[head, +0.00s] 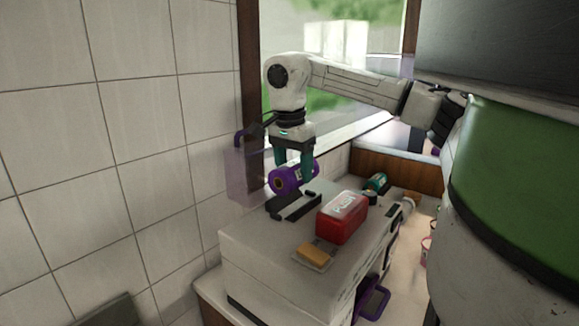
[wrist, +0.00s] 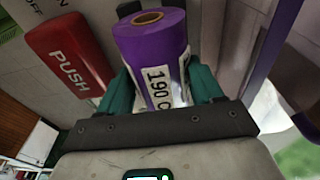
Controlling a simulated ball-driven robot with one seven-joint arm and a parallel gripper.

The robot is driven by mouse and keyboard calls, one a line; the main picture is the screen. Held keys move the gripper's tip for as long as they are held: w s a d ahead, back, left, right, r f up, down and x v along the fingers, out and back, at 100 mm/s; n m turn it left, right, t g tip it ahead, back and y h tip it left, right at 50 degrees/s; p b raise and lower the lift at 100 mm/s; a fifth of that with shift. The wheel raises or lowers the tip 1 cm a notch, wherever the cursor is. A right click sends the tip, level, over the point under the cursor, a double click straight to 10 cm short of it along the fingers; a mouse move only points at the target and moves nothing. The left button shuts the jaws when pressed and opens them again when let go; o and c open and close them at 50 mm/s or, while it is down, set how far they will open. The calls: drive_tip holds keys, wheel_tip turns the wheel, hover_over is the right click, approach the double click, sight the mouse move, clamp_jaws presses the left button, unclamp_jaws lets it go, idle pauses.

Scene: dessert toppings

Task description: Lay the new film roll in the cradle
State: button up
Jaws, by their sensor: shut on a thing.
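A purple film roll (head: 287,180) with a "190" label is held in my gripper (head: 294,170), whose teal fingers are shut on it from both sides. The roll lies roughly level, its hollow end facing the lower left in the head view. In the wrist view the purple roll (wrist: 155,62) sits between the teal fingers (wrist: 160,88). The black cradle (head: 293,206) is on top of the white machine, just below the roll. In the head view I cannot tell whether the roll touches it. In the wrist view the roll and gripper hide most of it.
A red "PUSH" block (head: 342,218) stands right of the cradle on the white machine (head: 250,246). A green roll (head: 376,182) lies behind to the right. A translucent purple cover (head: 243,165) stands open at the left, near the wall.

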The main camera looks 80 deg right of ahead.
drive_tip(key=shift+f+b, duration=1.6)
drive_tip(key=shift+f, duration=0.9)
drive_tip(key=o, duration=1.3)
drive_tip(key=shift+o, duration=0.6)
drive_tip(key=shift+r+p, duration=0.95)
drive_tip(key=shift+r, duration=0.4)
drive_tip(key=shift+r+p, duration=2.4)
drive_tip(key=shift+r, duration=1)
